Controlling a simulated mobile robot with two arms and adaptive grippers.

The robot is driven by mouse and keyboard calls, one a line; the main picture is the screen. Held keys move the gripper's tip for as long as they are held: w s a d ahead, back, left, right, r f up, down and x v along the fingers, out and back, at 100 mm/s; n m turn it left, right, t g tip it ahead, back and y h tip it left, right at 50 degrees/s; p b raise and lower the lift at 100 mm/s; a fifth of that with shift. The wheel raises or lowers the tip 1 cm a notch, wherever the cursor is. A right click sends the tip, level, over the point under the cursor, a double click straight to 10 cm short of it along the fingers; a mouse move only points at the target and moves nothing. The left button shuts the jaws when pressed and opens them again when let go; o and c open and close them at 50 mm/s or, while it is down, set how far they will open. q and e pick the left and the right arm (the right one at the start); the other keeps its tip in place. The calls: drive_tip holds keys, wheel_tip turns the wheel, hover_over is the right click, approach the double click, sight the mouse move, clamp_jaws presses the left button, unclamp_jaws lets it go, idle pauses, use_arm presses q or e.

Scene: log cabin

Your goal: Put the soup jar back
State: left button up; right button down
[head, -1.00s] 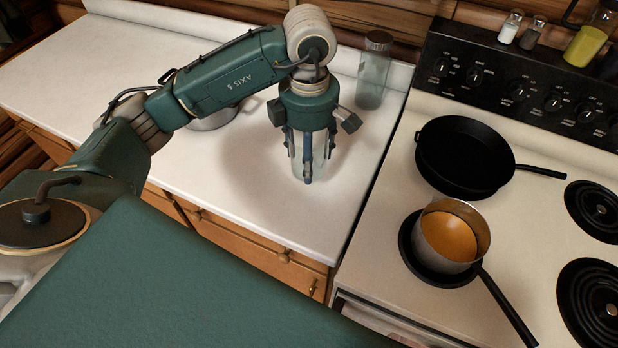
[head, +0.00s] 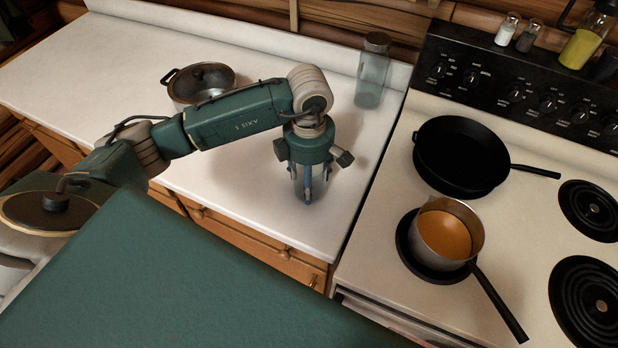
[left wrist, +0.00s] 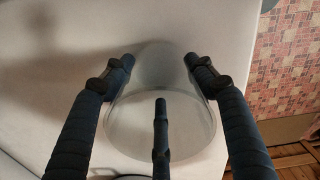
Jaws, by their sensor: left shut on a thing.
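My left gripper (head: 308,190) is shut around a clear glass jar and points down over the white counter, near its front edge. In the left wrist view the jar (left wrist: 190,120) stands between the three dark fingers and looks empty. In the head view the fingers hide much of it, and I cannot tell whether its base touches the counter. A second glass jar (head: 372,78) with a dark lid stands at the back of the counter, by the stove. My right gripper is not in view.
Free counter lies around the held jar.

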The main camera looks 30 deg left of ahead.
use_arm(q)
drive_tip(key=o, duration=1.6)
drive_tip(key=shift+f, duration=0.1)
drive_tip(key=shift+r, duration=0.4)
wheel_tip(320, 180, up, 12)
drive_tip(key=b, duration=0.3)
drive_tip(key=shift+f, duration=0.2)
drive_tip(key=shift+s+f, duration=0.1)
